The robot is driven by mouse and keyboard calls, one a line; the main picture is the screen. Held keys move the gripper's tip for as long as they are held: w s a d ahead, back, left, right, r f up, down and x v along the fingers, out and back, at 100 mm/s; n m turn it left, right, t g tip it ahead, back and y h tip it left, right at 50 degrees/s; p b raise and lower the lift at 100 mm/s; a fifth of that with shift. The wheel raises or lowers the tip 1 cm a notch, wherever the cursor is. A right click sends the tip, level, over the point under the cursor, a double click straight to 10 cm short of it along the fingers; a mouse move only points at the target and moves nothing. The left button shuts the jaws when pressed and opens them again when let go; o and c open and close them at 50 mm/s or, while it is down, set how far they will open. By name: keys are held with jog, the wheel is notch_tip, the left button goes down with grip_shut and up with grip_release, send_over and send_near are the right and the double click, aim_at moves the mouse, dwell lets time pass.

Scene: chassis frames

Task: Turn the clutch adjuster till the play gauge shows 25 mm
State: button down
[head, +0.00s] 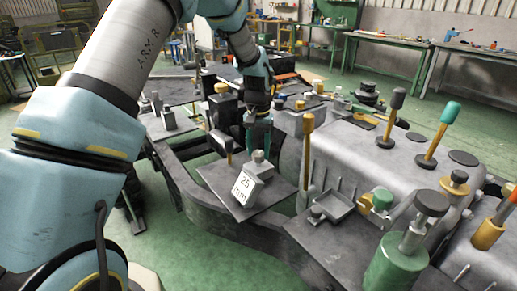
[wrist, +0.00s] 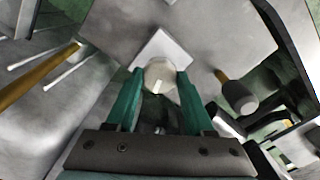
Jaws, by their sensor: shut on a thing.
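The adjuster appears as a round pale grey knob (wrist: 160,71) with a short white mark on its near face. It sits on a pale square block (wrist: 164,44). My gripper (wrist: 159,80) has its green fingers closed on either side of the knob. In the head view my gripper (head: 257,137) points down over the knob (head: 258,156), which stands on a dark plate (head: 215,176). A tilted grey gauge box (head: 246,188) in front of it reads "25 mm". The gauge face does not show in the wrist view.
A dark-headed peg (wrist: 238,97) stands close right of my gripper in the wrist view. A tall yellow lever (head: 307,150) rises right of the plate. Black-topped (head: 391,118) and teal-topped (head: 436,134) levers and a green cylinder (head: 394,266) stand farther right.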

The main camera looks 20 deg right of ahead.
aim_at(258, 153)
jog(key=shift+m, duration=0.8)
jog(key=shift+c, duration=1.4)
grip_release()
notch_tip(258, 153, up, 11)
jog(key=b, duration=0.1)
